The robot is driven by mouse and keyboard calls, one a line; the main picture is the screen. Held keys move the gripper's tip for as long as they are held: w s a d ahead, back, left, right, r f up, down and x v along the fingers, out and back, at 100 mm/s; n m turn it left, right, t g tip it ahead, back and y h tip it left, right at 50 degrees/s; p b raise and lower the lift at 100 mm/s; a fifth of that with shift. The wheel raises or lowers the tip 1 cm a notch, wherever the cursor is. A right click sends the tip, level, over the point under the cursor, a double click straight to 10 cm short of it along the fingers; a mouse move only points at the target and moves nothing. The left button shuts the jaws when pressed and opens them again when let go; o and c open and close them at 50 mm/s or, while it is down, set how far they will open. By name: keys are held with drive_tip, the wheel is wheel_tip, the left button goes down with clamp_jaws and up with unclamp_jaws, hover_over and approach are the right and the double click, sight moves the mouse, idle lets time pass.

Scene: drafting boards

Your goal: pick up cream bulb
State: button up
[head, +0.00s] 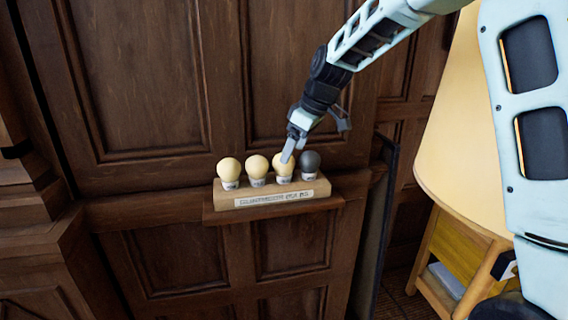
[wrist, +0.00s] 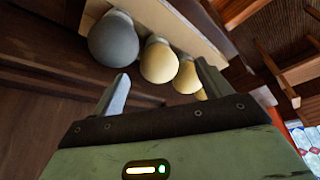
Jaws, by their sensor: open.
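Three cream bulbs stand in a row in a labelled wooden holder (head: 275,200): a left one (head: 229,169), a middle one (head: 256,166) and a right one (head: 282,165). A dark grey bulb (head: 310,160) stands at the right end. My gripper (head: 316,142) is open and empty, just above the right cream bulb, with one finger overlapping it in the head view. In the wrist view, the cream bulb beside the grey one (wrist: 113,40) shows between my fingertips (wrist: 162,72). Another cream bulb (wrist: 187,78) is partly behind the right finger. I cannot tell whether anything touches.
The holder sits on a narrow ledge (head: 272,215) of a dark panelled wall (head: 140,80). A pale round-edged table (head: 465,140) stands at the right, with a dark upright board (head: 375,230) between it and the ledge.

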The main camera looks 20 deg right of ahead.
drive_tip(key=p, duration=0.3)
hover_over(286, 182)
drive_tip(key=w, duration=0.1)
drive_tip(key=f, duration=0.4)
drive_tip(key=shift+d+f, duration=0.15)
drive_tip(key=shift+d, duration=0.1)
drive_tip(key=shift+w+a+f, duration=0.1)
drive_tip(key=shift+w+f, duration=0.05)
drive_tip(key=shift+f, duration=0.4)
drive_tip(key=c, duration=0.9)
